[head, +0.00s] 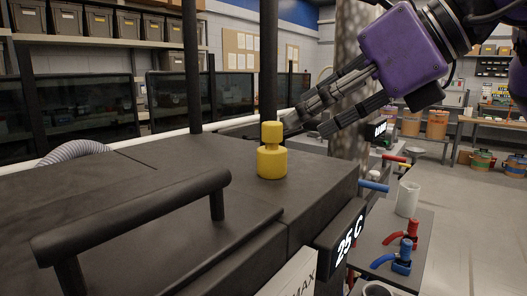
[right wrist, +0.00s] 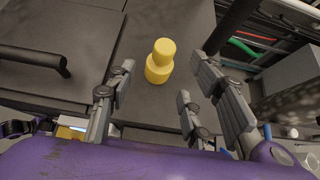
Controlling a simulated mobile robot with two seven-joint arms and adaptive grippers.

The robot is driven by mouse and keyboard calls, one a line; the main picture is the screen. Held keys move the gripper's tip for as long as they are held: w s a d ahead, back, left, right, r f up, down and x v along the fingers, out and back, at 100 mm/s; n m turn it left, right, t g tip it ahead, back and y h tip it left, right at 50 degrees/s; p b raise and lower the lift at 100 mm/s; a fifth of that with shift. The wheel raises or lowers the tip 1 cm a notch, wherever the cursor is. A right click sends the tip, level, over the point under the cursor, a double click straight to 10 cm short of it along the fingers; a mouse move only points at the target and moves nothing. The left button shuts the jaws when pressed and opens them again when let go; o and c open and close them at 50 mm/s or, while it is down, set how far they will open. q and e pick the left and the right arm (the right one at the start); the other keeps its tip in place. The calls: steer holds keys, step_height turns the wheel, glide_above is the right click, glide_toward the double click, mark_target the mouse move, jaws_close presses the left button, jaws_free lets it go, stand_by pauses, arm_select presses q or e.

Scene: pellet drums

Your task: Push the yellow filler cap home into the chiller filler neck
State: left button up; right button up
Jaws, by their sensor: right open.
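The yellow filler cap (head: 271,158) stands upright on the dark top of the chiller (head: 170,180), near its right side. It has a knob, a narrow waist and a wider lower body. The filler neck is not visible; I cannot tell how deep the cap sits. My right gripper (head: 304,128) is open and empty, just right of the cap's knob in the head view and apart from it. In the right wrist view the cap (right wrist: 160,62) shows beyond the spread fingers (right wrist: 160,95), roughly between them. My left gripper is not in view.
A black bar handle (head: 130,215) rises from the chiller lid at the front left. Dark posts (head: 268,70) stand behind the cap. A 25 C display (head: 345,243) is on the chiller's side. Red and blue valves (head: 402,255) and a white beaker (head: 408,198) are lower right.

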mark_target(280, 132)
steer(key=x, duration=0.6)
steer(key=shift+w+a, duration=0.3)
steer(key=c, duration=1.2)
